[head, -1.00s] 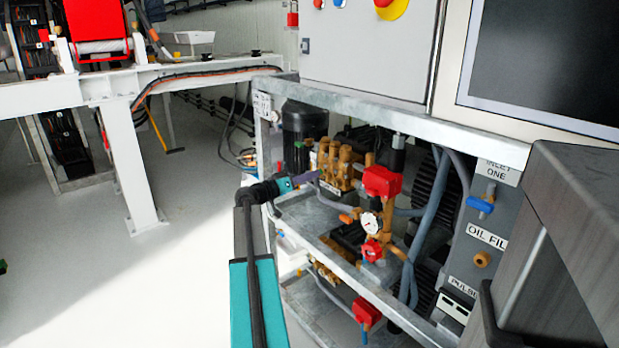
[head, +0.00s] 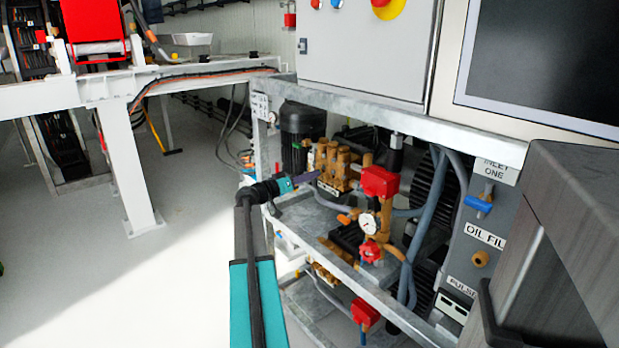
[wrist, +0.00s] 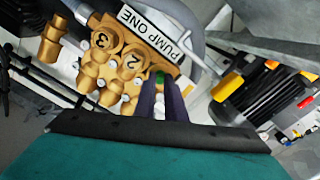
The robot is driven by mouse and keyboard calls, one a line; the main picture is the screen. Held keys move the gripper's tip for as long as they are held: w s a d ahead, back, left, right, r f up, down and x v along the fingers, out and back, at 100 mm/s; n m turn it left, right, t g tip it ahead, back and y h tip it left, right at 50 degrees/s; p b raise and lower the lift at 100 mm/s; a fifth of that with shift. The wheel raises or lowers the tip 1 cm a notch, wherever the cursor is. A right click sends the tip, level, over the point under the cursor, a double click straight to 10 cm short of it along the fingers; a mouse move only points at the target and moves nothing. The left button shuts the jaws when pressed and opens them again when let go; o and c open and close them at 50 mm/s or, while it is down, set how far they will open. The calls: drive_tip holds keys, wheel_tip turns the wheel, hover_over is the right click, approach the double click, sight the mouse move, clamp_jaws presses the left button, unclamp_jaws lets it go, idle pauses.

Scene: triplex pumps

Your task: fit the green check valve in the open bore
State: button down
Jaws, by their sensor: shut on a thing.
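Pump one's brass block (head: 334,165) sits on the upper shelf of the metal frame. In the wrist view the block (wrist: 108,62) carries a PUMP ONE label and raised round ports numbered 3 and 2. My gripper (head: 310,177) reaches the block's near left side. In the wrist view its purple fingers (wrist: 161,88) are shut on the green check valve (wrist: 160,77), and only a small green part shows between the tips. The valve is at the block, beside port 2. The fingers hide the bore, so I cannot tell how deep the valve sits.
A red valve handle (head: 380,181) and a pressure gauge (head: 367,223) stand right of the pump. A black motor (head: 301,130) is behind it. The galvanised frame rail (head: 420,118) runs above the shelf. The floor at left (head: 70,270) is clear.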

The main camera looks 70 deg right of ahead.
drive_tip(key=shift+s+d, duration=0.1)
idle(0.6)
drive_tip(key=c, duration=1.7)
unclamp_jaws()
drive_tip(key=shift+c, duration=0.2)
drive_tip(key=p+v, duration=0.2)
drive_tip(key=v, duration=1.1)
drive_tip(key=shift+a, duration=0.35)
drive_tip(key=shift+f, duration=0.1)
